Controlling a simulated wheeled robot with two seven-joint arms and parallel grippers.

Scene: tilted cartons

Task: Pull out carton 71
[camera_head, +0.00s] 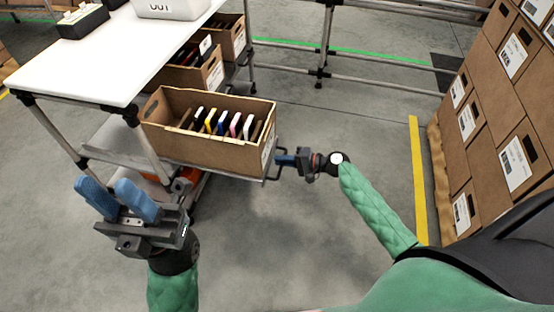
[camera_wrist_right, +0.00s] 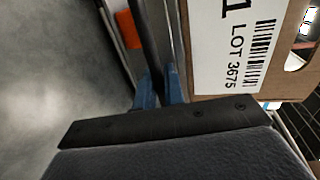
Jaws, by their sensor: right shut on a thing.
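An open brown carton (camera_head: 205,149) stands tilted on a sliding shelf (camera_head: 218,172) beside the white table and holds several thin upright items. In the right wrist view its white label (camera_wrist_right: 235,45) reads LOT 3675 below a large digit ending in 1; the rest of the number is cut off. A dark handle (camera_head: 277,168) sticks out from the shelf's right end. My right gripper (camera_head: 283,161) is shut on this handle, and in the right wrist view its blue fingers (camera_wrist_right: 160,88) lie either side of the dark bar. My left gripper (camera_head: 117,199) is open and empty, left of and nearer than the carton.
Two more open cartons (camera_head: 190,72) and (camera_head: 226,38) stand behind on the rack. The white table (camera_head: 110,55) is at left. A stack of labelled boxes (camera_head: 500,110) stands on a pallet at right, behind a yellow floor line. The floor between is clear.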

